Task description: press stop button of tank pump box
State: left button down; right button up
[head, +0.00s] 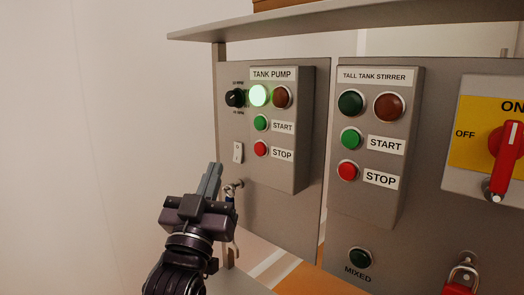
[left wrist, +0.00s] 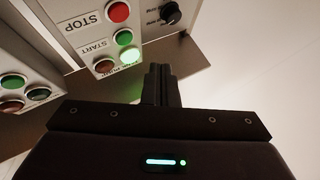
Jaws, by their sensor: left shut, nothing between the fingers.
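The tank pump box (head: 305,160) is a grey box at the middle of the head view. Its red stop button (head: 260,149) sits beside the STOP label, below the green start button (head: 261,123). The light above is lit bright green and the dark red one next to it is unlit. In the left wrist view the stop button (left wrist: 118,12) is near the top, partly beside its label. My left gripper (head: 210,180) is shut and empty, below and left of the stop button, apart from it. It also shows in the left wrist view (left wrist: 159,72). My right gripper is not in view.
The tall tank stirrer box (head: 375,205) stands to the right with its own start and stop buttons. A red rotary switch (head: 505,150) on yellow and a red padlock (head: 458,287) are farther right. A shelf (head: 350,17) overhangs above. The left side is clear to the wall.

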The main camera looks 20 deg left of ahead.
aim_at(260, 149)
pick_arm(q)
jog(key=w+d+r+p, duration=0.1)
jog(key=w+d+p, duration=0.1)
jog(key=w, duration=0.5)
jog(key=shift+w+d+y, duration=0.3)
jog(key=shift+d, duration=0.15)
dwell(0.4)
dwell(1.2)
jog(key=shift+w+r, duration=0.1)
dwell(0.6)
jog(key=shift+w+d, duration=0.15)
jog(key=shift+w, duration=0.15)
